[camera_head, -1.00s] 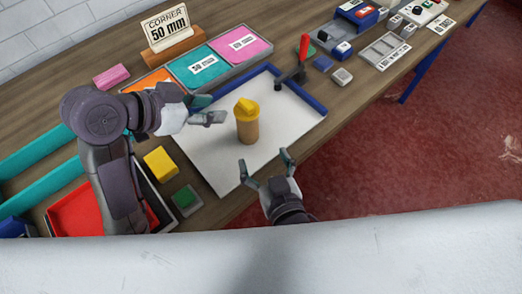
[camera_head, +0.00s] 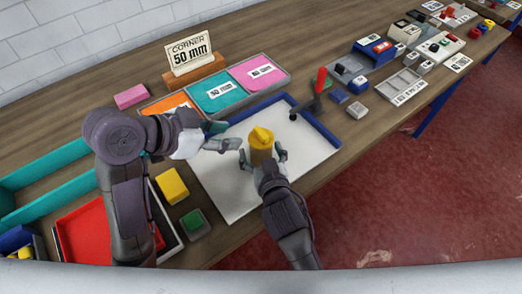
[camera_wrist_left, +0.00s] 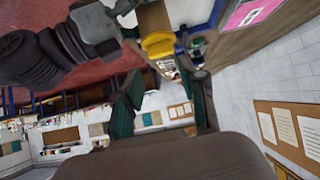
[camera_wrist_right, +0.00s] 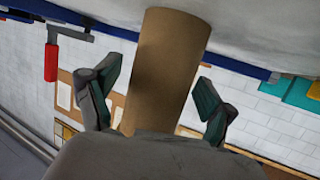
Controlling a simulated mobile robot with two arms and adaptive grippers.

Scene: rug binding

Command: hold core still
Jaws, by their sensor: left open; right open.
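The core is a brown cardboard tube (camera_wrist_right: 168,60) with a yellow cap or binding roll (camera_head: 261,136) on top. It stands upright on the white board (camera_head: 230,200). My right gripper (camera_head: 264,157) is open, with a finger on each side of the tube; in the right wrist view its fingers (camera_wrist_right: 155,92) flank the tube with gaps showing. My left gripper (camera_head: 226,136) is open and empty, to the left of the yellow top and apart from it. The left wrist view also shows the yellow top (camera_wrist_left: 158,45) beyond its fingers. The tube's lower part is hidden in the head view by my right gripper.
A blue edge rail (camera_head: 312,122) and a red-handled clamp (camera_head: 320,82) border the board. Behind are pink (camera_head: 258,72), teal (camera_head: 217,92) and orange trays. A yellow block (camera_head: 172,185), a green-topped block (camera_head: 193,222) and a red tray (camera_head: 85,235) lie at the left.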

